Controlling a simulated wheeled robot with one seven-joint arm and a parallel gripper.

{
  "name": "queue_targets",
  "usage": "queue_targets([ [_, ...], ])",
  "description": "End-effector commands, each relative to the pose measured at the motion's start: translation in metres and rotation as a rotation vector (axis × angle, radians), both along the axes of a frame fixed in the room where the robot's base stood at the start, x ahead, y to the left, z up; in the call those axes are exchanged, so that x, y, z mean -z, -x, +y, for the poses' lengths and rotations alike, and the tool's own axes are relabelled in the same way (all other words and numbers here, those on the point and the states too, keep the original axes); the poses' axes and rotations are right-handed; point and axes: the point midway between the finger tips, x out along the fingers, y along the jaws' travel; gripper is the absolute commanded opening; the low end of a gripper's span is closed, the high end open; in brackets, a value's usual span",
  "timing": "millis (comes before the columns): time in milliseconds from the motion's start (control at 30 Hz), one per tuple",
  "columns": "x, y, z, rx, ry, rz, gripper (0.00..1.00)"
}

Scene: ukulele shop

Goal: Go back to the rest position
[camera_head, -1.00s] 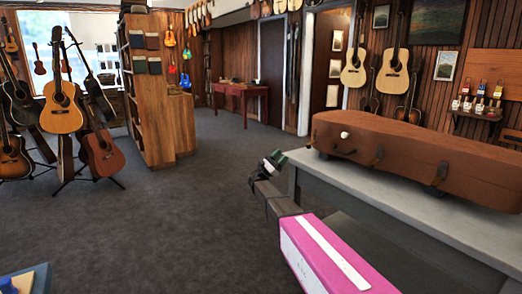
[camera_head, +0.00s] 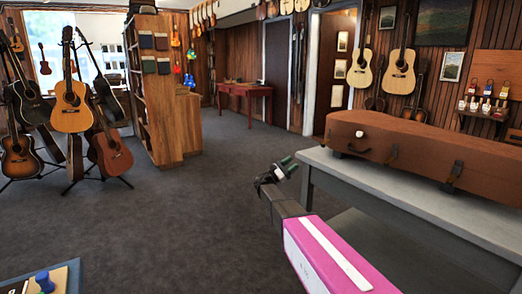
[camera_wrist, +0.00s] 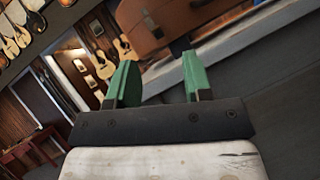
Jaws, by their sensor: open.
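My gripper (camera_head: 286,167) is in the middle of the head view, at the end of my pink and grey arm, left of the grey table's corner. In the wrist view my gripper (camera_wrist: 158,82) shows two green fingers standing apart with nothing between them. Beyond the fingers lie the brown instrument case (camera_wrist: 168,22) and the table edge. No part of my gripper appears to touch them.
The brown case (camera_head: 420,150) lies on the grey table (camera_head: 335,175) at right. Guitars on stands (camera_head: 70,105) and a wooden shelf (camera_head: 160,100) stand at left. A board with a blue knob (camera_head: 45,280) is at the lower left. The dark floor (camera_head: 190,205) between is clear.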

Motion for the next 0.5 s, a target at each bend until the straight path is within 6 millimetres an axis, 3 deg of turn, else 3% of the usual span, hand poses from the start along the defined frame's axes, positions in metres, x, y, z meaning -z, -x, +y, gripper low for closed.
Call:
queue_targets([
  [267, 0.04, 0.041, -0.051, -0.002, -0.27, -0.01, 0.46],
  [500, 0.106, 0.11, -0.103, 0.039, -0.695, -0.089, 0.46],
])
